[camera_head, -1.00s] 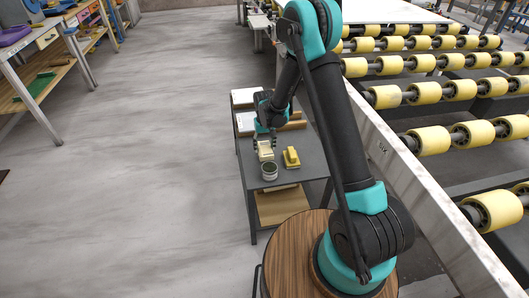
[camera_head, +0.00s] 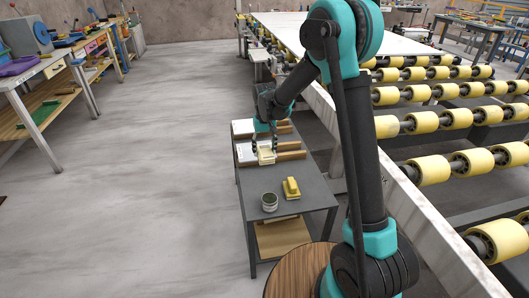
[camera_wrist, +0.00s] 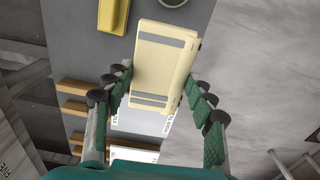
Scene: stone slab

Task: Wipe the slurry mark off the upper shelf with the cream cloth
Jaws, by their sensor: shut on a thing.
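The cream cloth (camera_head: 266,158) is a folded pad; in the wrist view the cloth (camera_wrist: 163,62) shows between the fingers. My gripper (camera_head: 264,146) is shut on it, and its fingers (camera_wrist: 160,82) flank the cloth in the wrist view. The cloth is over the middle of the grey upper shelf (camera_head: 318,198); I cannot tell whether it touches the surface. I cannot make out a slurry mark; the cloth and gripper hide part of the shelf.
A round tin (camera_head: 269,202) and a yellow block-shaped tool (camera_head: 291,188) stand toward the near end of the shelf. White sheets or tiles (camera_head: 243,128) and wooden strips (camera_head: 293,155) lie toward the far end. A roller conveyor (camera_head: 430,168) runs along the right. Open floor (camera_head: 150,190) lies left.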

